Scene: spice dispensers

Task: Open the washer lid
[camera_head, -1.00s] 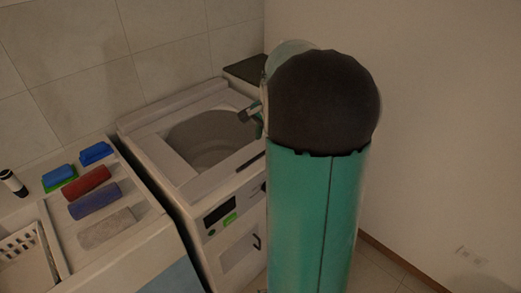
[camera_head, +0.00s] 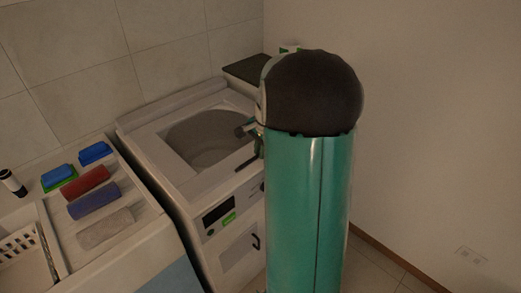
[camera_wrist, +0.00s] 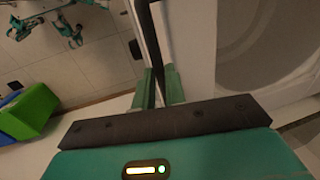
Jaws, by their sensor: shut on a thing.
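The white washer (camera_head: 150,150) stands left of my arm in the head view, with its round drum (camera_head: 200,140) visible through the top. Whether a clear lid covers the drum I cannot tell. In the wrist view my gripper (camera_wrist: 160,78) has its two green fingers close together on a thin dark edge strip (camera_wrist: 148,35) beside the white washer top (camera_wrist: 196,45). The round drum opening (camera_wrist: 270,40) shows to the right there. In the head view my gripper (camera_head: 248,140) is at the right side of the washer top, partly hidden by my arm.
A counter (camera_head: 155,235) left of the washer holds a blue sponge (camera_head: 95,152), a red roll (camera_head: 86,181), a purple roll (camera_head: 94,199) and a white basket (camera_head: 28,255). A dark-topped box (camera_head: 250,70) is behind. A plain wall is on the right.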

